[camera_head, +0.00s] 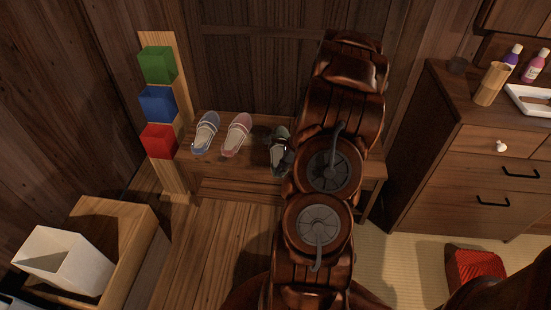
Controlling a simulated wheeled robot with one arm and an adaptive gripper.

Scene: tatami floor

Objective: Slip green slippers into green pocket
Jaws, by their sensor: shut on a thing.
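The green slippers (277,160) are on the low wooden bench, to the right of the other slippers, partly covered by my gripper. My gripper (283,157) is small and dark here, at the slippers beside my arm, and is shut on them. Its fingertips are hard to make out. The green pocket (157,64) is the top one of three on an upright wooden board at the left, above a blue pocket (158,104) and a red pocket (159,141). I cannot see inside the green pocket.
Blue slippers (205,133) and pink slippers (237,135) lie on the bench (222,173) between the board and my gripper. A wooden cabinet (450,150) stands at the right. A wooden box (137,240) and white bin (62,262) are at the lower left.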

